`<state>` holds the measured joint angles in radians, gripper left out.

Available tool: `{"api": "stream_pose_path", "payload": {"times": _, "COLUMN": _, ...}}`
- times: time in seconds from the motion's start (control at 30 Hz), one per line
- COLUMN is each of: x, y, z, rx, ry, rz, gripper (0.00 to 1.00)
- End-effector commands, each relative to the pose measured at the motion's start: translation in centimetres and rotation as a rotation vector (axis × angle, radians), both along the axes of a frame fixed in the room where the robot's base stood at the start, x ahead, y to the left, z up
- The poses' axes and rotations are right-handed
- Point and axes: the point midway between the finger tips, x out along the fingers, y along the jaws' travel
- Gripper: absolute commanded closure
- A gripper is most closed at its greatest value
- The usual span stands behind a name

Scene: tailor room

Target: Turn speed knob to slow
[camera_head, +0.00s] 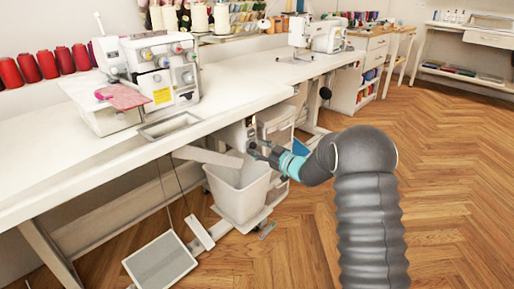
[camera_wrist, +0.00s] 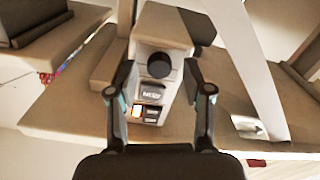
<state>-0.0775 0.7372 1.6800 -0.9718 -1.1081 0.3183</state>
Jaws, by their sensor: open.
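A pale control box (camera_wrist: 163,27) fills the middle of the wrist view. A round black knob (camera_wrist: 159,66) sits on its face, which I take to be the speed knob; no pointer or slow mark can be read. Below it are a dark labelled switch (camera_wrist: 151,93) and a small coloured switch panel (camera_wrist: 145,112). My gripper (camera_wrist: 160,72) is open, one finger on each side of the knob in this view. I cannot tell whether the fingers touch the box. In the head view my gripper (camera_head: 257,135) is beneath the table edge, where the knob cannot be made out.
The long white worktable (camera_head: 60,160) runs above and behind my gripper. A white bin (camera_head: 239,190) stands just below it, and a foot pedal (camera_head: 160,262) lies on the floor. A white sewing machine (camera_head: 155,70) stands on the table. Wood floor (camera_head: 455,190) is clear at right.

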Motion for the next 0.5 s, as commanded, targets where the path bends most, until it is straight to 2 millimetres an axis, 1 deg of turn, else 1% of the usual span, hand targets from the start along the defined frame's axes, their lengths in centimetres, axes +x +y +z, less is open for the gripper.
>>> {"api": "stream_pose_path", "payload": {"times": 0.1, "x": 0.3, "y": 0.33, "z": 0.03, "rx": 0.0, "ry": 0.0, "rz": -0.001, "gripper": 0.5}}
{"api": "stream_pose_path", "payload": {"times": 0.37, "x": 0.33, "y": 0.37, "z": 0.0, "rx": 0.0, "ry": 0.0, "rz": -0.001, "gripper": 0.5}}
{"api": "stream_pose_path", "payload": {"times": 0.4, "x": 0.33, "y": 0.37, "z": 0.0, "rx": 0.0, "ry": 0.0, "rz": -0.001, "gripper": 0.6}}
{"api": "stream_pose_path", "payload": {"times": 0.47, "x": 0.33, "y": 0.37, "z": 0.0, "rx": 0.0, "ry": 0.0, "rz": -0.001, "gripper": 0.75}}
{"api": "stream_pose_path", "payload": {"times": 0.5, "x": 0.33, "y": 0.37, "z": 0.0, "rx": 0.0, "ry": 0.0, "rz": -0.001, "gripper": 0.85}}
